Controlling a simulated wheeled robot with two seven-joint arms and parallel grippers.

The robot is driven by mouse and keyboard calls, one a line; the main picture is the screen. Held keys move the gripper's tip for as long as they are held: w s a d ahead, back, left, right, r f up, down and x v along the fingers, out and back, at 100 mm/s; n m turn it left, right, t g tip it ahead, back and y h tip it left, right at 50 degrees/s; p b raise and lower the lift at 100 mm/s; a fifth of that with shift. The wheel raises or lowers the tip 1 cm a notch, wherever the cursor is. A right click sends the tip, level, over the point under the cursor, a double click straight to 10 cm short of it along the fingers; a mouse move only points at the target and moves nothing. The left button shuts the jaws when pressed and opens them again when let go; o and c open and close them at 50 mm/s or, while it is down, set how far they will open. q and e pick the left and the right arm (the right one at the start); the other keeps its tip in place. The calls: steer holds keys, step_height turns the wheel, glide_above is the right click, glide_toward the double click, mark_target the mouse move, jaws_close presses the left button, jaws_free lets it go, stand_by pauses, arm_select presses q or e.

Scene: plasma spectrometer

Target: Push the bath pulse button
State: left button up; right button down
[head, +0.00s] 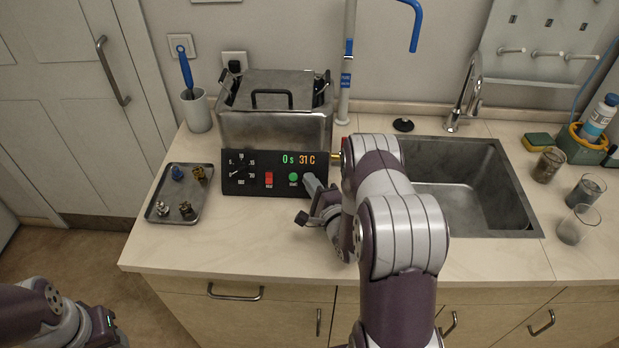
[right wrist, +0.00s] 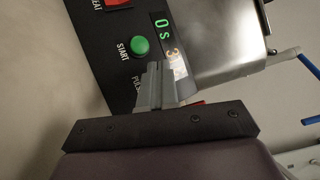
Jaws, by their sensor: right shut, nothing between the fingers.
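The bath (head: 275,125) is a steel tank with a lid, and its black control panel (head: 230,185) faces me. The panel has a dial, a red switch (head: 269,179), a green START button (head: 293,177) and a display reading 0 s 31 C. My right gripper (head: 309,181) is shut and empty at the panel's right part. In the right wrist view its fingertips (right wrist: 160,72) lie beside the green START button (right wrist: 139,46) and over the end of the PULSE label. The pulse button itself is hidden behind the fingers; I cannot tell whether they touch it. My left gripper's fingers are not seen.
A tray (head: 153,212) with small fittings lies left of the panel. A cup (head: 197,112) with a blue-handled tool stands behind it. The sink (head: 470,190) is right of my right arm, with several glasses beyond. The counter in front of the panel is clear.

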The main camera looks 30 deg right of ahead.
steer(key=shift+w+f, duration=0.1)
stand_by(0.3)
steer(key=shift+s+a+r+p, duration=0.1)
steer(key=shift+s+r+p, duration=0.15)
steer(key=shift+r+p, duration=0.1)
steer(key=shift+s+a+r, duration=0.1)
steer(key=shift+s, duration=0.15)
